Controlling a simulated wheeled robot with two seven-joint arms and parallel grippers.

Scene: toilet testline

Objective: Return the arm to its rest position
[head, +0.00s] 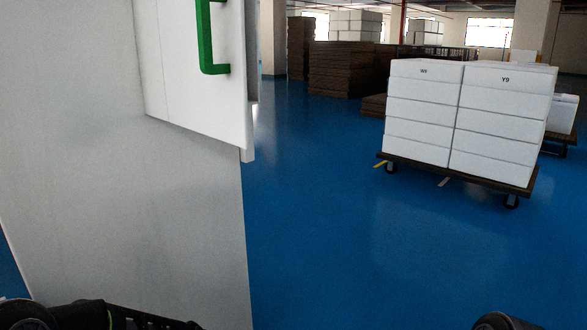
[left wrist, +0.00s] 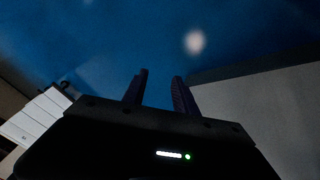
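My left gripper (left wrist: 160,92) shows in the left wrist view with its two dark fingers apart and nothing between them. Blue floor lies beyond the fingertips. In the head view, dark parts of my left arm (head: 90,316) show along the bottom left edge, but its fingers cannot be made out there. A small dark piece of my right arm (head: 500,321) shows at the bottom edge right of centre. My right gripper is not visible.
A grey-white panel (head: 120,200) fills the left of the head view. A white box with a green handle (head: 213,68) juts from it. A cart of white boxes (head: 455,120) stands at right. Brown stacks (head: 345,68) stand behind. The blue floor (head: 340,230) between is clear.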

